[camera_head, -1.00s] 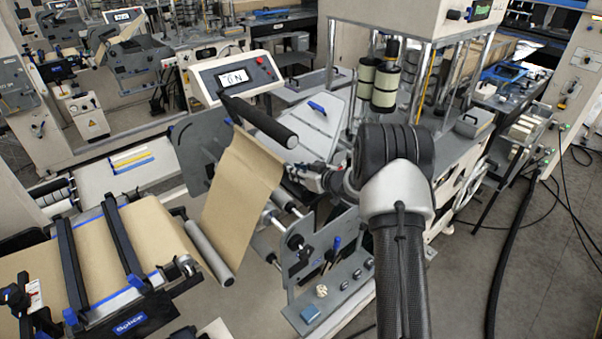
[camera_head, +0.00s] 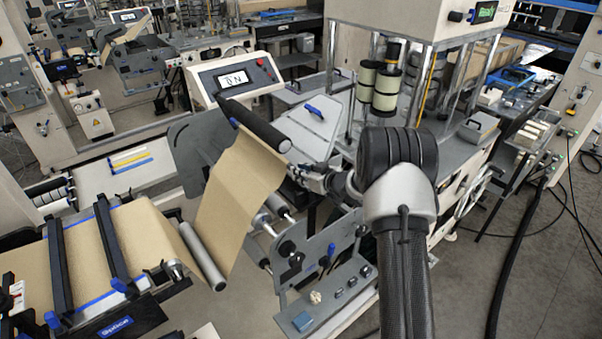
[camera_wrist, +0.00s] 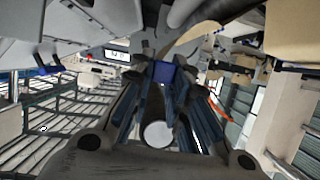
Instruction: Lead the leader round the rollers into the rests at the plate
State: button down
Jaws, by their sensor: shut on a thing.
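The brown kraft web (camera_head: 237,190) hangs as a sloping sheet from a black roller (camera_head: 255,124) down to a silver roller (camera_head: 203,256) beside the flat table. My arm covers part of the right side, and my gripper's fingertips are not clear in the head view. In the wrist view my gripper (camera_wrist: 166,82) is shut on a small blue piece (camera_wrist: 164,73) between its fingertips. A curved strip of tan web (camera_wrist: 193,38) shows just beyond it. I cannot tell whether the blue piece is joined to the web. The rests and plate cannot be made out surely.
A table with kraft on it and black crossbars (camera_head: 113,245) stands at lower left. A grey side plate (camera_head: 318,255) with roller ends is left of my arm. A display panel (camera_head: 236,79) stands behind the web. Dark cables run over open floor (camera_head: 540,270) at right.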

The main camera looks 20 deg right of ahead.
notch_tip(320, 180, down, 5)
jog(key=d+b, duration=0.2)
jog(key=shift+w+d+f+b, duration=0.2)
jog(key=shift+w+d+b, duration=0.1)
jog(key=shift+w+b, duration=0.1)
jog(key=shift+a, duration=0.1)
dwell(0.8)
jog(key=shift+f, duration=0.15)
jog(key=shift+f+b, duration=1.15)
jog(key=shift+f, duration=0.25)
jog(key=shift+f+b, duration=1.1)
jog(key=shift+f, duration=0.25)
jog(key=shift+s+f, duration=0.1)
jog(key=shift+f, duration=0.2)
jog(key=c, duration=1.4)
grip_release()
jog(key=shift+c, duration=0.2)
